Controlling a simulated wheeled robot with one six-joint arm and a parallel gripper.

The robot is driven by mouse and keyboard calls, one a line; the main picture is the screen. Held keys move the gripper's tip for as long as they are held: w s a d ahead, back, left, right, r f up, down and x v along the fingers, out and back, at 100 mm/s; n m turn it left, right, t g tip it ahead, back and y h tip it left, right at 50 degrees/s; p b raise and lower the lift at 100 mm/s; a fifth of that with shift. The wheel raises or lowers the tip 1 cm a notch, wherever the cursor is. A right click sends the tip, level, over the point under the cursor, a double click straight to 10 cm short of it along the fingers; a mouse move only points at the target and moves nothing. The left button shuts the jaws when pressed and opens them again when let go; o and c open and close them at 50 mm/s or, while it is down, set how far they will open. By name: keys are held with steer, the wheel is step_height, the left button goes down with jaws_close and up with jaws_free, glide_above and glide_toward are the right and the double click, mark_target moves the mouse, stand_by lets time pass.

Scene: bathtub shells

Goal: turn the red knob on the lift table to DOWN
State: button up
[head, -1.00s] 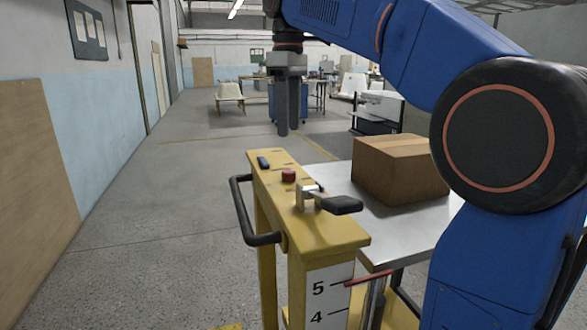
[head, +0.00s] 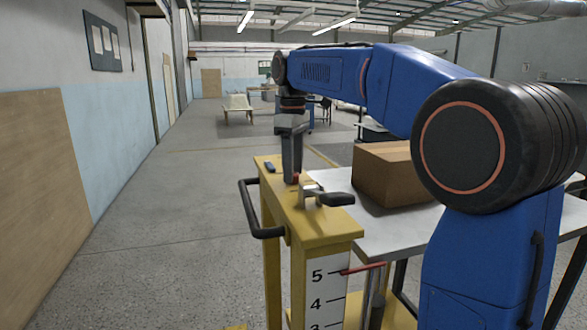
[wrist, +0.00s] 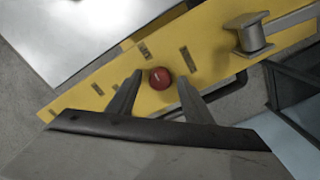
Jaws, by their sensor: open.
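The red knob (wrist: 160,77) sits on the yellow top of the lift table's post (head: 325,226). In the wrist view a short pale mark shows on its face. Dark labels stand around it, too small to read. My gripper (wrist: 160,80) is open and points down, one finger on each side of the knob. I cannot tell whether the fingers touch it. In the head view my gripper (head: 291,179) hides most of the red knob (head: 295,178). The silver platform (head: 400,236) stands beside the post.
A lever with a black handle (head: 330,198) stands close to the knob. A small dark blue part (head: 270,167) lies beyond it. A black handle bar (head: 252,212) sticks out left. A cardboard box (head: 385,175) rests on the platform. Floor at left is clear.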

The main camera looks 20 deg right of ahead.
steer(key=shift+c, duration=0.3)
steer(key=c, duration=1)
